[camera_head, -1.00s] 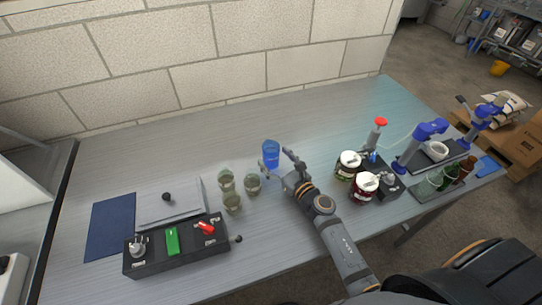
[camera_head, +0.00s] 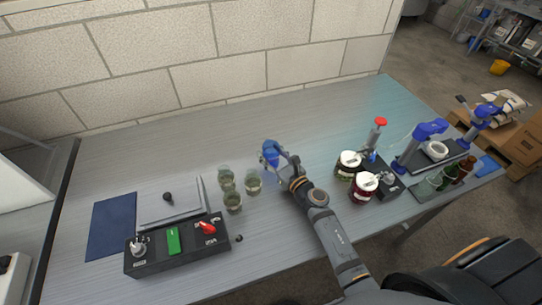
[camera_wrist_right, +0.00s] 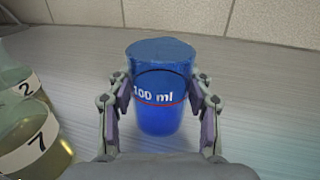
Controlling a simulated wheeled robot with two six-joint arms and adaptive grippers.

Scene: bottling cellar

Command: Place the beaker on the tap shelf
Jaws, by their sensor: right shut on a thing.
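The blue beaker (camera_head: 269,158) is at the middle of the table, partly hidden by my right gripper (camera_head: 273,155). In the right wrist view the beaker (camera_wrist_right: 160,90) is upright, with a white "100 ml" mark and a red line. The fingers of my right gripper (camera_wrist_right: 158,105) are shut on it from both sides. I cannot tell whether its base touches the table. Two blue tap-like stands (camera_head: 428,130) are at the right end of the table; I cannot tell which part is the tap shelf. My left gripper is not in view.
Several glasses (camera_head: 233,201) of pale liquid stand just left of the beaker. A black switch box (camera_head: 180,252) and a grey plate (camera_head: 170,207) are further left. Two jars (camera_head: 365,187) and a red-topped pump (camera_head: 378,130) stand on the right. The table behind the beaker is clear.

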